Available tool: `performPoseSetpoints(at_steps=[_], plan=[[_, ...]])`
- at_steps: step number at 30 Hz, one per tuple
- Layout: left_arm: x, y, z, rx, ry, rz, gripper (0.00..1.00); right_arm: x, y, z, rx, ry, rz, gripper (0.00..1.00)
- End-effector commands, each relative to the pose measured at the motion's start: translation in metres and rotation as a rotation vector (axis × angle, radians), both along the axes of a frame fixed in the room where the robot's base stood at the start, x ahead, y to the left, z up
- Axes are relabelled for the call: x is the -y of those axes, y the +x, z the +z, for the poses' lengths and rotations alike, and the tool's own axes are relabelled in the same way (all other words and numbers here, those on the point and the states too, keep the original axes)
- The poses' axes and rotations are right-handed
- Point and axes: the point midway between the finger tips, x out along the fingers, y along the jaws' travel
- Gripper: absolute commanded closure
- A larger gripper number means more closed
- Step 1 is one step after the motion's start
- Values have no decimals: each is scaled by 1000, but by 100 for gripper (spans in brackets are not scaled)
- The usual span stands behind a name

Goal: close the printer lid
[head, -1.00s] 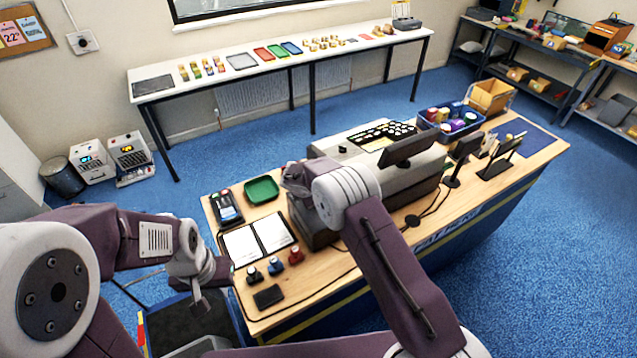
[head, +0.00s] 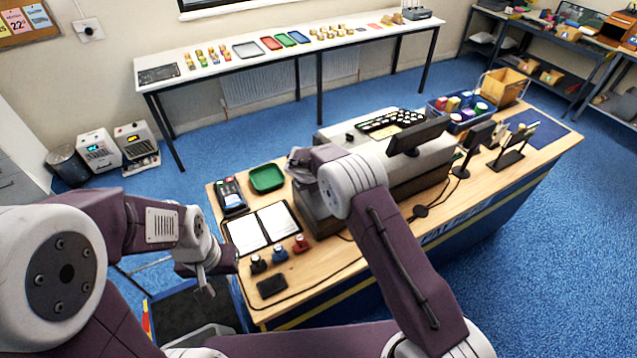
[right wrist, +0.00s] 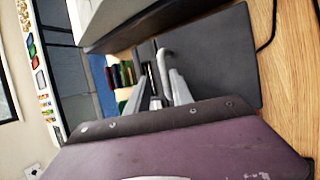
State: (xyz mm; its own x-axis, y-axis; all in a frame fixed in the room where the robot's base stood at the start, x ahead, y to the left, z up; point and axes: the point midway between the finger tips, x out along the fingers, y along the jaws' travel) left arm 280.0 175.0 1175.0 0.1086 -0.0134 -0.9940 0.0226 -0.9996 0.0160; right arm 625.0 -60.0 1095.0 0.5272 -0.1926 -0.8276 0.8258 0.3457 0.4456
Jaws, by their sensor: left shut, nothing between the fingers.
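The dark grey and white till (head: 395,165) stands on the wooden counter. I cannot tell a printer lid apart in either view; my right arm covers the till's left end. My left gripper (head: 207,288) is shut and empty, left of the counter and pointing down. The right gripper's fingers are hidden in the head view. In the right wrist view, the right gripper (right wrist: 160,92) points at a dark grey housing (right wrist: 222,60), with a curved grey piece by its tips. Whether it touches or holds anything I cannot tell.
On the counter (head: 345,262) are a card reader (head: 231,196), a green tray (head: 267,178), an open book (head: 262,228), small stamps (head: 279,252) and a black pad (head: 271,286). A blue crate (head: 458,113) stands at the far right. Blue floor is clear behind the counter.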

Motion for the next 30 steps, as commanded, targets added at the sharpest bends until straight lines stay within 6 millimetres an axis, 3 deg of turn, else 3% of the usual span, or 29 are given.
performPoseSetpoints(at_steps=[22, 30], plan=[[0, 0, -1, 0, 0, 0, 100, 0, -2, -1, -5, 0, -1, 67], [0, 0, -18, 0, 0, 0, 100, -8, -20, 27, -1, 1, 2, 67]])
